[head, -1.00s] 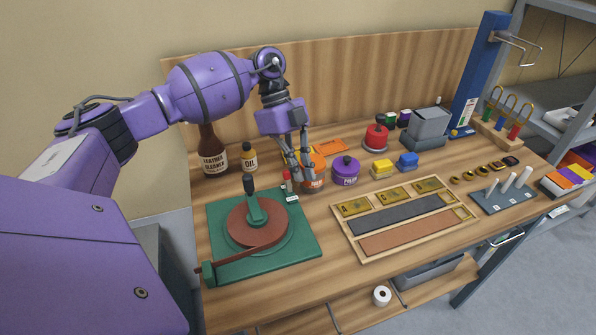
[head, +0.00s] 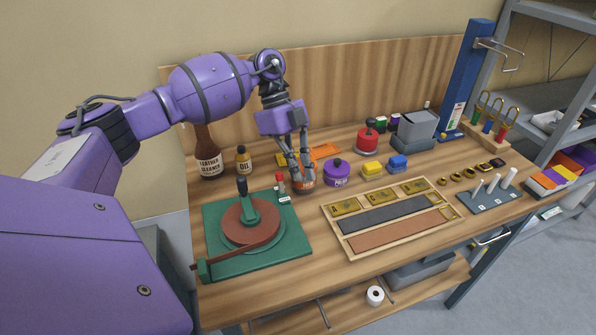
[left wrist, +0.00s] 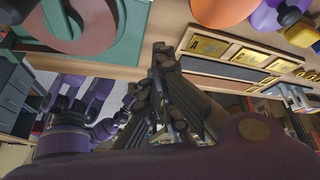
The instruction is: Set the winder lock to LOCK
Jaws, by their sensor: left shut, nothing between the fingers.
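The winder is a green base plate (head: 297,240) with a red-brown disc (head: 236,232) and a black-handled crank (head: 242,188), at the table's left front. A small red-tipped lever (head: 280,182) stands at the plate's back right corner, by a white label (head: 285,200) too small to read. I take it for the winder lock; its setting cannot be told. My left gripper (head: 305,180) is shut and empty, just right of the lever and apart from it in the picture, in front of an orange jar (head: 306,187). The left wrist view shows its closed fingers (left wrist: 160,55) and the green plate (left wrist: 125,45).
A purple tin (head: 337,174) stands right of the left gripper. Oil (head: 243,160) and leather cleaner bottles (head: 209,165) stand behind the winder. A wooden tray (head: 342,246) lies to the right. Bare tabletop lies between plate and tray.

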